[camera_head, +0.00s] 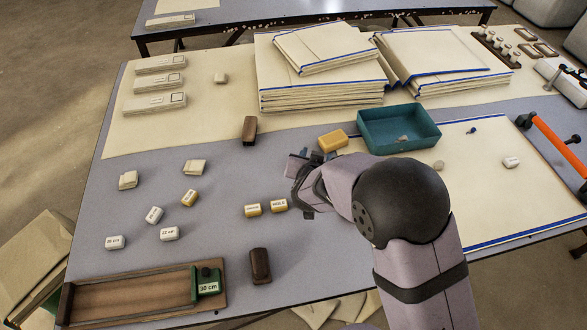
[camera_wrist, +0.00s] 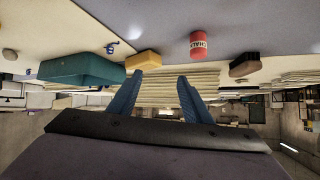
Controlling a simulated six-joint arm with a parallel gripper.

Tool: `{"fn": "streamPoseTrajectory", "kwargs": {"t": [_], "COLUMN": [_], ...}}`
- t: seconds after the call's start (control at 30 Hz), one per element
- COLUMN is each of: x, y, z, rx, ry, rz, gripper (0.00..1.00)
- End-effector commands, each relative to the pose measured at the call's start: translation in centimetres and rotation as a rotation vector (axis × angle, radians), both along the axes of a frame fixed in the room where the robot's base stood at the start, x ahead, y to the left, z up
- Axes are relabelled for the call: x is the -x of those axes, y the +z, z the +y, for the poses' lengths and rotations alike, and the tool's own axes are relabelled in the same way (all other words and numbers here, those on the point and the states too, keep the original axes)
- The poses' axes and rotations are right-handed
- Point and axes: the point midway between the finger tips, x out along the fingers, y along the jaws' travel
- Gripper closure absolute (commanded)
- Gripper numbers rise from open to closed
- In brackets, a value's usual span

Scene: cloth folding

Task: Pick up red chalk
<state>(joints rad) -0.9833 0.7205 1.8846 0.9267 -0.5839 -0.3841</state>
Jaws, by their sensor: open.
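The red chalk (camera_wrist: 198,44) is a small red cylinder with a pale label, seen in the wrist view on the grey tabletop, which appears upside down there. It lies between a yellow block (camera_wrist: 143,59) and a dark brown block (camera_wrist: 244,65). I cannot make it out in the head view, where my gripper and arm cover part of the table. My gripper (camera_wrist: 160,76) is open, with its two blue fingers apart and nothing between them. The chalk is beyond the fingertips, apart from them. In the head view my gripper (camera_head: 314,156) is near the yellow block (camera_head: 332,141).
A teal tray (camera_head: 376,148) stands right of the yellow block, with stacked cloth-bound pads (camera_head: 320,95) behind. Yellow-labelled pieces (camera_head: 253,210) and a dark brown block (camera_head: 260,266) lie nearer the front. A wooden box (camera_head: 125,303) is at front left.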

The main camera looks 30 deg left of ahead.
Motion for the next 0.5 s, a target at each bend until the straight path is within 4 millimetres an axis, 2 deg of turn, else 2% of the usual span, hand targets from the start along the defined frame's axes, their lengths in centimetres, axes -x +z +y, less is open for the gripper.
{"fn": "streamPoseTrajectory", "kwargs": {"t": [0.03, 0.2, 0.33, 0.5], "x": [1.4, 4.1, 5.3, 5.6], "y": [-1.8, -3.7, -4.3, -4.4], "z": [2.0, 4.8, 5.5, 5.7], "rx": [0.006, 0.022, 0.032, 0.034], "ry": [0.001, -0.032, -0.049, -0.056], "rz": [-0.042, -0.158, -0.201, -0.216], "gripper": [0.55, 0.55, 0.55, 0.55]}}
